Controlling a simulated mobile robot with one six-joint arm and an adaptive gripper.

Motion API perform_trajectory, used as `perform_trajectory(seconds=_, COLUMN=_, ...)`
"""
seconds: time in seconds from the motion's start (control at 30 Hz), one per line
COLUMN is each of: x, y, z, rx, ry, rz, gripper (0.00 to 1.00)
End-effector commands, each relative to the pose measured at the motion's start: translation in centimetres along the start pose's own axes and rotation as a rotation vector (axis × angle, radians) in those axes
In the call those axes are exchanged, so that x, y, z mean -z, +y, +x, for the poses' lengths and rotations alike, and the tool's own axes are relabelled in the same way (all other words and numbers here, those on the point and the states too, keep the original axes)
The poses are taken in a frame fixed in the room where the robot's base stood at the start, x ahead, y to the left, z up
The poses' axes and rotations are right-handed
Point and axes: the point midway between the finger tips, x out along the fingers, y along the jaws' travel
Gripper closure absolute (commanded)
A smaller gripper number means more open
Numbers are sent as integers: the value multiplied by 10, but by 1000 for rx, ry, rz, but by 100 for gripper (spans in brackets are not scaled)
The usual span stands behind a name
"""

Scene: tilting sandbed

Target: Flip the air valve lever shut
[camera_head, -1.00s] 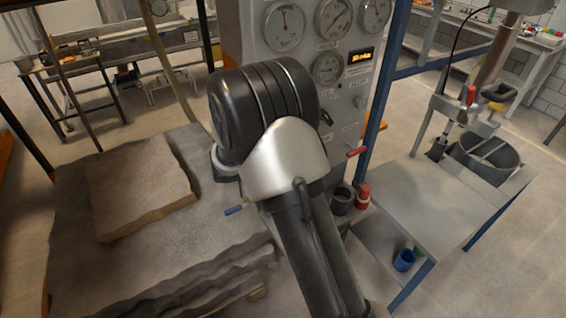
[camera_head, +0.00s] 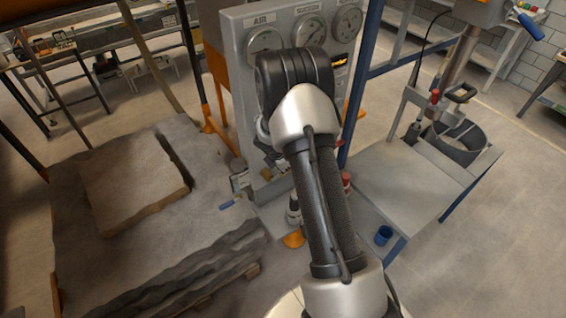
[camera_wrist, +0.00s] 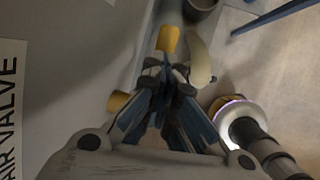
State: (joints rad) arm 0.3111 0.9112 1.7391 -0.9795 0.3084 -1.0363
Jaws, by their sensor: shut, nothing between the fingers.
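The AIR VALVE label (camera_wrist: 10,115) is on the grey panel at the left of the wrist view. A brass-yellow fitting (camera_wrist: 168,40) shows just beyond my fingertips, and a second one (camera_wrist: 118,101) is at their left. My gripper (camera_wrist: 168,75) is shut and empty, its tips close to the fittings; I cannot tell whether they touch. A pale curved piece (camera_wrist: 201,62) lies just right of the tips; I cannot tell whether it is the lever or a hose. My fingers hide the space between the fittings. In the head view my arm covers the panel's lower part.
The gauge panel (camera_head: 235,60) stands behind my arm. A sandbed with a raised block (camera_head: 130,180) is at the left. A grey bench (camera_head: 410,185) with a blue cup (camera_head: 384,235) is at the right. A dark cup (camera_wrist: 201,8) shows at the top of the wrist view.

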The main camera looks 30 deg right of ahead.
Motion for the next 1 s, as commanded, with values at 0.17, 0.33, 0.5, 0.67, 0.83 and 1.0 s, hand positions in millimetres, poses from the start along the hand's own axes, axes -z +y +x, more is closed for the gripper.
perform_trajectory(seconds=0.17, x=-4, y=-3, z=9, rx=3, ry=-2, rz=3, gripper=100)
perform_trajectory(seconds=0.33, x=-5, y=-4, z=14, rx=4, ry=-2, rz=1, gripper=100)
perform_trajectory(seconds=0.5, x=-5, y=-5, z=16, rx=6, ry=-2, rz=0, gripper=100)
perform_trajectory(seconds=0.67, x=-5, y=-6, z=17, rx=8, ry=-1, rz=0, gripper=100)
perform_trajectory(seconds=0.83, x=-4, y=-8, z=18, rx=11, ry=-1, rz=-1, gripper=100)
perform_trajectory(seconds=1.0, x=-4, y=-9, z=18, rx=13, ry=0, rz=-1, gripper=100)
